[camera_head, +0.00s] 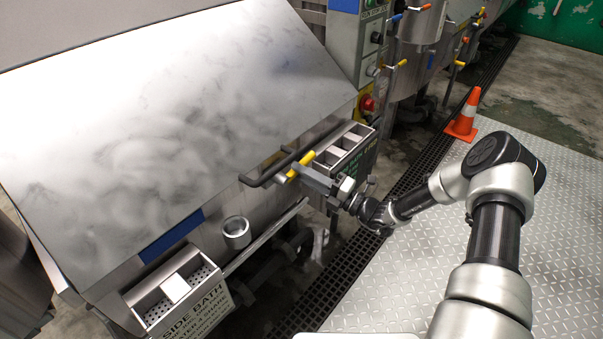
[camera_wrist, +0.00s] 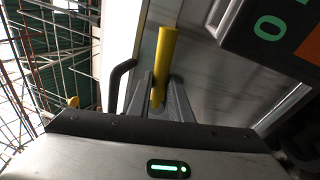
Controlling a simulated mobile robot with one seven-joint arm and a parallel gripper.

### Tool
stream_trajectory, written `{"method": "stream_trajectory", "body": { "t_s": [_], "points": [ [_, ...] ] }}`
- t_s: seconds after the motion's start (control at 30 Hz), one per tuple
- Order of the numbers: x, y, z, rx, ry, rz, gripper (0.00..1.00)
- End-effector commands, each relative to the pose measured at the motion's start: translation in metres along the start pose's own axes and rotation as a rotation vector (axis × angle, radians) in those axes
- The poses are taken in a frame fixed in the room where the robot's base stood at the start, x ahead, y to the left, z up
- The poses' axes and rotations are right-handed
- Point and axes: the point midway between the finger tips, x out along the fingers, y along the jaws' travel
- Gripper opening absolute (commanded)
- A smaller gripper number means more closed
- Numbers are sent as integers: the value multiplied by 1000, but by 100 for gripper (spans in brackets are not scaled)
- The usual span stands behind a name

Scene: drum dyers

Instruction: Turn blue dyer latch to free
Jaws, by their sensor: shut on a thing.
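The latch shows as a yellow handle (camera_head: 301,166) on the front edge of the large steel dyer lid (camera_head: 180,110), beside a dark bar handle (camera_head: 264,178). A blue strip (camera_head: 171,237) marks this dyer's front. My gripper (camera_head: 303,173) reaches in from the right and is shut on the yellow latch handle. In the wrist view the yellow handle (camera_wrist: 165,65) stands up between my two grey fingers, and the dark bar (camera_wrist: 118,85) is to its left. The fingers and wrist partly hide the latch's base.
A steel box with compartments (camera_head: 345,150) sits right of the latch. A perforated tray (camera_head: 175,290) and a steel cup (camera_head: 236,232) are on the left front. A control panel with a red button (camera_head: 367,103) and an orange cone (camera_head: 465,115) stand farther back. Chequered plate floor (camera_head: 400,280) is clear.

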Motion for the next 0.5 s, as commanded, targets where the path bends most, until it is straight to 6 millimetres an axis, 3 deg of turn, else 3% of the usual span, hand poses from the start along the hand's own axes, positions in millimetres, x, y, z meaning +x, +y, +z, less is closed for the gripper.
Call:
{"method": "stream_trajectory", "body": {
  "t_s": [0.5],
  "points": [
    [-2,-8,-2,157,-30,18,0]
  ]
}}
